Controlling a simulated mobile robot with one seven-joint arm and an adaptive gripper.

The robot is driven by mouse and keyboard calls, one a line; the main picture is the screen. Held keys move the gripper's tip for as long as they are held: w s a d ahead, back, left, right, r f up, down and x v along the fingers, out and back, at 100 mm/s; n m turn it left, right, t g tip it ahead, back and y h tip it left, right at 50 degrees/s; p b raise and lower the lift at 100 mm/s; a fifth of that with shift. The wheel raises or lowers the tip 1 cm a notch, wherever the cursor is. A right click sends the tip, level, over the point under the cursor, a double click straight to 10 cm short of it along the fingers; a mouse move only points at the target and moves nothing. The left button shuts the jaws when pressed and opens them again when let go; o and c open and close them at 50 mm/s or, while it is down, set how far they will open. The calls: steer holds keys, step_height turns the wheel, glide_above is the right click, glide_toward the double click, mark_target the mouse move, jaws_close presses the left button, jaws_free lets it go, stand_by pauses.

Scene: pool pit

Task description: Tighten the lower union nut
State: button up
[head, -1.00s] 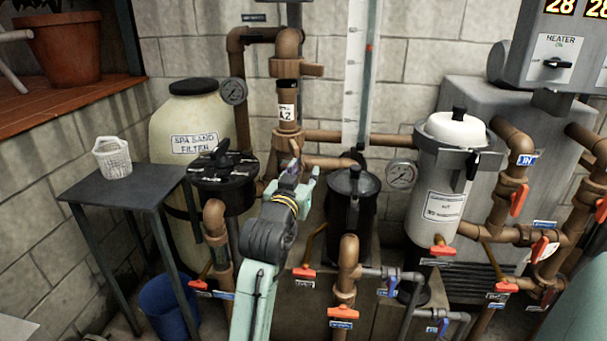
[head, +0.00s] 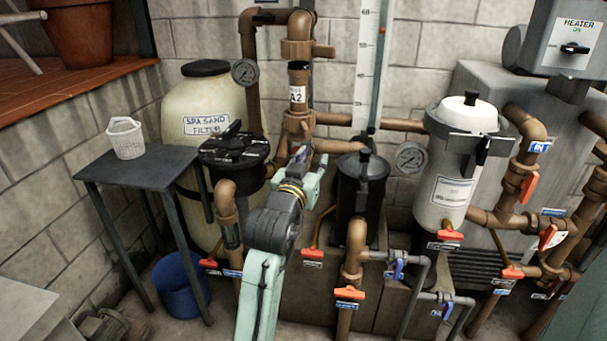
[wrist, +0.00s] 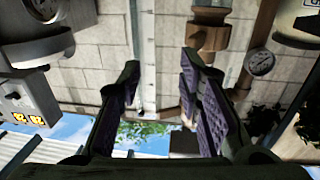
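A brown vertical pipe with an "A2" label stands behind my arm in the head view. The lower union nut (head: 297,122) appears as the brown collar just below that label.
A black-lidded pump pot (head: 235,150) and a dark canister (head: 362,185) flank my arm closely. A white filter housing (head: 450,180) and pressure gauge (head: 411,157) stand right. A small table (head: 150,170) holding a white basket (head: 125,138) stands left.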

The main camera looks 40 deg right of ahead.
steer(key=v, duration=0.9)
steer(key=shift+s+a, duration=0.2)
steer(key=shift+a, duration=0.15)
steer(key=shift+r, duration=0.1)
steer(key=shift+c, duration=0.5)
